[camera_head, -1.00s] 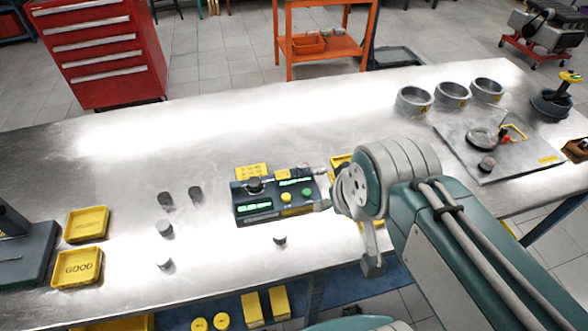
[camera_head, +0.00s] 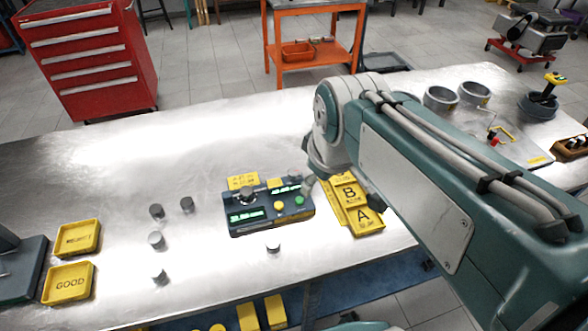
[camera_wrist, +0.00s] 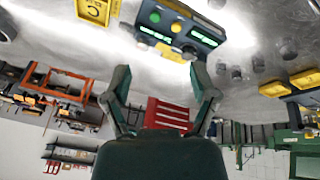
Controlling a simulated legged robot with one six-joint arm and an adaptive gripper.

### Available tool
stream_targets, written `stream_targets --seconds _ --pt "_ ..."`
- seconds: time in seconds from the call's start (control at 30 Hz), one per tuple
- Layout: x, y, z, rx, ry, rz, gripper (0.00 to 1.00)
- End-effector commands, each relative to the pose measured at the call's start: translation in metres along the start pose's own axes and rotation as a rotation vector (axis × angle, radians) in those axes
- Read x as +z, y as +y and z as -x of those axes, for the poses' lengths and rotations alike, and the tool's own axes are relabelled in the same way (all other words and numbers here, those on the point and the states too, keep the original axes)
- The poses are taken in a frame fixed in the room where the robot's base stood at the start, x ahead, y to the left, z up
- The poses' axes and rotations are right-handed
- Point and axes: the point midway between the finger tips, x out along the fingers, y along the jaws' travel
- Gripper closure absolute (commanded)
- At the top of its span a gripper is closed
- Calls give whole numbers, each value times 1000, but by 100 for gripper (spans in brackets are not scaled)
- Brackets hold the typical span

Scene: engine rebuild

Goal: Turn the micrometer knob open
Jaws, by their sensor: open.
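The micrometer unit (camera_head: 272,212) is a dark box on the metal bench, with green displays and a yellow and a green button. A dark round piece (camera_head: 246,195) stands on its top. A small grey part shows at its right end, close to my arm; I cannot tell if it is the knob. In the wrist view the unit (camera_wrist: 205,36) appears upside down beyond the fingers. My gripper (camera_wrist: 161,78) is open and empty there, apart from the unit. In the head view my arm hides most of the gripper.
Yellow trays marked A (camera_head: 366,222) and B lie right of the unit, partly behind my arm. Several small grey cylinders (camera_head: 157,240) stand to its left. Yellow GOOD tray (camera_head: 68,283) is at far left. Metal rings (camera_head: 441,98) stand at back right. The bench behind the unit is clear.

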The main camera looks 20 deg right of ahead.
Motion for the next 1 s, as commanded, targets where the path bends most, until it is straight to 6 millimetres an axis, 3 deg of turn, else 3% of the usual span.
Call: stream_targets --seconds 0.27,0.5,0.7,0.87,1.0 --pt "-59 33 -29 -120 -121 562 25" --pt "-100 56 -67 -264 -165 1015 25" --pt "-114 64 -85 -330 -165 1200 25" --pt "-111 62 -95 -336 -165 1215 25" --pt "-104 58 -117 -337 -165 1214 25"
